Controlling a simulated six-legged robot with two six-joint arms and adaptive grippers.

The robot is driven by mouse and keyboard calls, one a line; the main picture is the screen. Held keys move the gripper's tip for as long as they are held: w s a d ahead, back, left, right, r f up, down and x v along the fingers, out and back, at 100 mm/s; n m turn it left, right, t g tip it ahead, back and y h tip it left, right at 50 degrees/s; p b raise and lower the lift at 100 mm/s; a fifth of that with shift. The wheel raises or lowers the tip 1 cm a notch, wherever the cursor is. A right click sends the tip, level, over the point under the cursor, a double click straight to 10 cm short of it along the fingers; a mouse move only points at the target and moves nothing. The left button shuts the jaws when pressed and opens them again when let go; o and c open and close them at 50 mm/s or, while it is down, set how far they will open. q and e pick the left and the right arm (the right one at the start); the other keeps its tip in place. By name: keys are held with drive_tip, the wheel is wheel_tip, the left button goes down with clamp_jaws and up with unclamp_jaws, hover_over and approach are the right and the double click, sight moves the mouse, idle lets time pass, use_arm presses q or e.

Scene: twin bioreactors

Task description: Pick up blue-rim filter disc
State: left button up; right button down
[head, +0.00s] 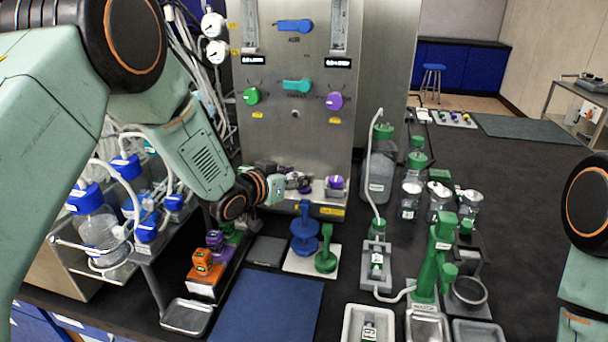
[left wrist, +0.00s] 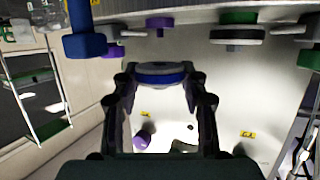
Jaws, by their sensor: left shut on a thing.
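The blue-rim filter disc (left wrist: 161,73) shows in the left wrist view as a flat, pale disc with a blue rim, between the two dark fingers. My left gripper (left wrist: 160,80) is shut on it, one finger at each side of the rim. In the head view my left gripper (head: 290,182) is in front of the lower part of the steel panel, beside a small shelf. I cannot clearly make out the disc there. My right gripper is out of view.
A blue stand (head: 304,238) and a green stand (head: 326,252) are on a white plate just below the gripper. Orange (head: 202,262) and purple (head: 214,240) pieces stand to the left. Bottles (head: 380,170) stand to the right. The blue mat (head: 265,308) is clear.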

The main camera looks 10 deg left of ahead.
use_arm(q)
drive_tip(key=s+a, duration=0.5)
drive_tip(key=s, duration=0.7)
drive_tip(key=shift+s+a, duration=0.2)
drive_tip(key=shift+s, duration=0.15)
